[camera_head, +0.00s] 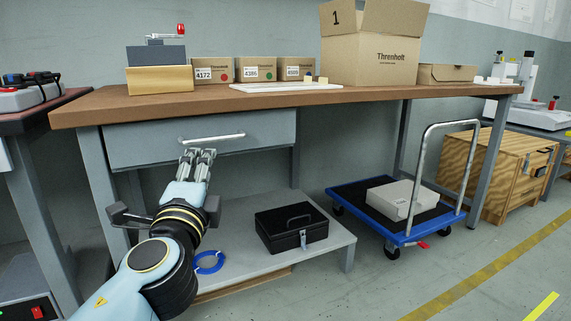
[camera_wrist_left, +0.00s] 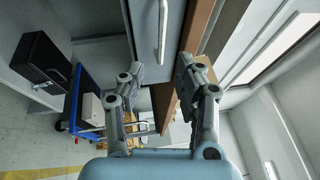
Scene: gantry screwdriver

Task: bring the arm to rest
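My left gripper (camera_head: 198,154) is just in front of the drawer (camera_head: 150,141) under the workbench, a little below the drawer's handle (camera_head: 212,138) in the head view. In the left wrist view my left gripper (camera_wrist_left: 158,75) has its two fingers well apart with nothing between them. The handle (camera_wrist_left: 163,30) shows beyond the fingers there, and I see no grip on it. The drawer looks closed. My left arm reaches up from the lower left in the head view. My right gripper is in neither view.
The workbench (camera_head: 300,98) carries boxes, a large open carton (camera_head: 372,55) and a white tray. Below are a shelf (camera_head: 240,262) with a black case (camera_head: 291,228) and a blue ring (camera_head: 209,263). A blue trolley (camera_head: 400,238) stands to the right. The floor in front is clear.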

